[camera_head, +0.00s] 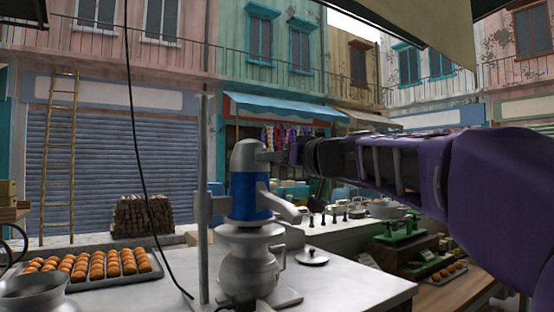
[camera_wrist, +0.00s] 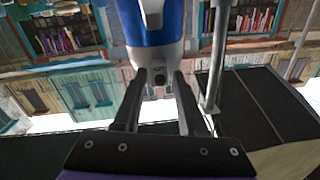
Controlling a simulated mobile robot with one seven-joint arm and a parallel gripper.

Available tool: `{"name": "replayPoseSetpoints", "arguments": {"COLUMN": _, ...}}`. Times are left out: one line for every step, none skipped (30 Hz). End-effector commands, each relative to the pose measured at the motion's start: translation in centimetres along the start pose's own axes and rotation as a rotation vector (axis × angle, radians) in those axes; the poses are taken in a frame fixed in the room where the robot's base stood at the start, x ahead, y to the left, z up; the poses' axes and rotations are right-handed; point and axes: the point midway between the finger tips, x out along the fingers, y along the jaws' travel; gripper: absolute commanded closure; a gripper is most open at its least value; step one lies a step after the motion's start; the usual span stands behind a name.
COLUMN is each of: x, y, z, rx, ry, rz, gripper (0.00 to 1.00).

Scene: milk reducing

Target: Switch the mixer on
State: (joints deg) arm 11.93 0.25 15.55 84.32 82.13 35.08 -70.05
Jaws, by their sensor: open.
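The mixer (camera_head: 250,190) has a grey metal head, a blue band and side arms. It sits over a metal pot (camera_head: 250,262) on the counter, beside a vertical pole (camera_head: 203,200). My gripper (camera_head: 284,156) reaches in from the right, level with the mixer's head. In the wrist view, which is upside down, the mixer's blue and grey body (camera_wrist: 158,35) is straight ahead. My open gripper (camera_wrist: 160,77) has one finger on each side of a small dark round part on the grey head. Whether the fingers touch the head cannot be told.
A tray of orange-brown balls (camera_head: 90,268) and a metal pot (camera_head: 32,292) are at the left. A lid (camera_head: 312,257) lies right of the mixer. A black cable (camera_head: 137,150) hangs by the pole. The white counter (camera_head: 345,285) is clear at front right.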

Motion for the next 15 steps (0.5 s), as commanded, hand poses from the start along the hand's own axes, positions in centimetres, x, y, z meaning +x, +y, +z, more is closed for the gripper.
{"name": "replayPoseSetpoints", "arguments": {"x": -0.02, "y": 0.0, "z": -0.01, "rx": 0.0, "ry": 0.0, "rz": 0.0, "gripper": 0.59}}
{"name": "replayPoseSetpoints", "arguments": {"x": -0.02, "y": 0.0, "z": -0.01, "rx": 0.0, "ry": 0.0, "rz": 0.0, "gripper": 0.59}}
{"name": "replayPoseSetpoints", "arguments": {"x": -0.01, "y": 0.01, "z": 0.0, "rx": 0.0, "ry": 0.0, "rz": 0.0, "gripper": 0.59}}
{"name": "replayPoseSetpoints", "arguments": {"x": -0.01, "y": 0.01, "z": 0.0, "rx": 0.0, "ry": 0.0, "rz": 0.0, "gripper": 0.59}}
{"name": "replayPoseSetpoints", "arguments": {"x": -0.01, "y": 0.01, "z": 0.0, "rx": -0.001, "ry": 0.0, "rz": 0.0, "gripper": 0.59}}
{"name": "replayPoseSetpoints", "arguments": {"x": -0.01, "y": 0.01, "z": 0.0, "rx": -0.001, "ry": 0.0, "rz": 0.0, "gripper": 0.59}}
{"name": "replayPoseSetpoints", "arguments": {"x": -0.01, "y": 0.01, "z": 0.0, "rx": -0.001, "ry": 0.0, "rz": 0.0, "gripper": 0.59}}
{"name": "replayPoseSetpoints", "arguments": {"x": -0.01, "y": 0.01, "z": 0.0, "rx": -0.001, "ry": 0.0, "rz": 0.0, "gripper": 0.64}}
{"name": "replayPoseSetpoints", "arguments": {"x": -0.02, "y": 0.01, "z": 0.0, "rx": -0.001, "ry": 0.0, "rz": 0.0, "gripper": 0.72}}
{"name": "replayPoseSetpoints", "arguments": {"x": -0.01, "y": 0.01, "z": 0.0, "rx": -0.001, "ry": 0.0, "rz": 0.0, "gripper": 0.77}}
{"name": "replayPoseSetpoints", "arguments": {"x": -0.01, "y": 0.01, "z": 0.0, "rx": -0.001, "ry": 0.0, "rz": 0.0, "gripper": 0.82}}
{"name": "replayPoseSetpoints", "arguments": {"x": -0.01, "y": 0.01, "z": 0.0, "rx": -0.001, "ry": 0.0, "rz": 0.0, "gripper": 0.9}}
{"name": "replayPoseSetpoints", "arguments": {"x": -0.01, "y": 0.01, "z": 0.0, "rx": -0.001, "ry": 0.0, "rz": 0.0, "gripper": 0.95}}
{"name": "replayPoseSetpoints", "arguments": {"x": -0.01, "y": 0.01, "z": 0.0, "rx": -0.001, "ry": 0.0, "rz": 0.0, "gripper": 1.0}}
{"name": "replayPoseSetpoints", "arguments": {"x": -0.01, "y": 0.02, "z": 0.0, "rx": -0.001, "ry": 0.0, "rz": 0.0, "gripper": 1.0}}
